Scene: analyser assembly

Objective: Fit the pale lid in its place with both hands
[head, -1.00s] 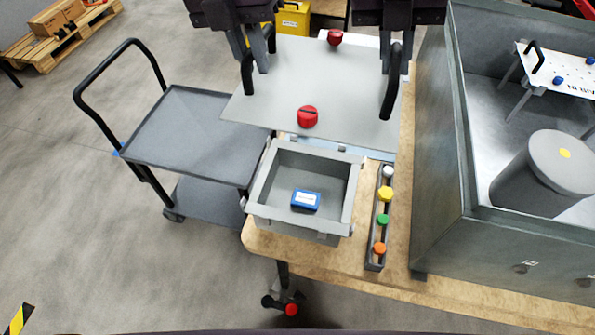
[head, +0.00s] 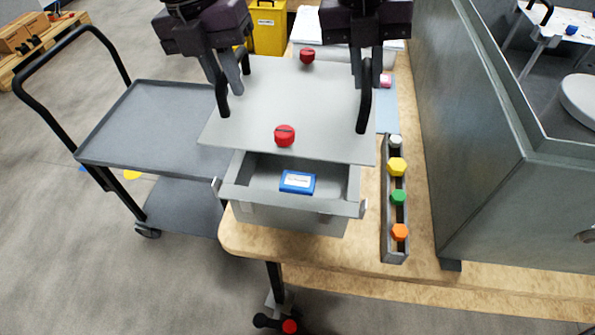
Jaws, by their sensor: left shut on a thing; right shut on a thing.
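The pale lid (head: 295,105) is a flat grey plate with two black handles and two red knobs (head: 285,135). My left gripper (head: 228,92) is shut on its left handle (head: 222,95). My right gripper (head: 367,82) is shut on its right handle (head: 364,100). The lid is held up and covers the far part of the open grey box (head: 290,211) in the view. The near wall and part of the inside still show, with a blue labelled block (head: 297,182) in it. The gap between lid and box cannot be judged exactly.
A narrow rack (head: 394,245) with white, yellow, green and orange caps stands right of the box on the wooden table (head: 330,262). A grey cart (head: 155,125) is at the left. A large metal cabinet (head: 480,150) stands close at the right.

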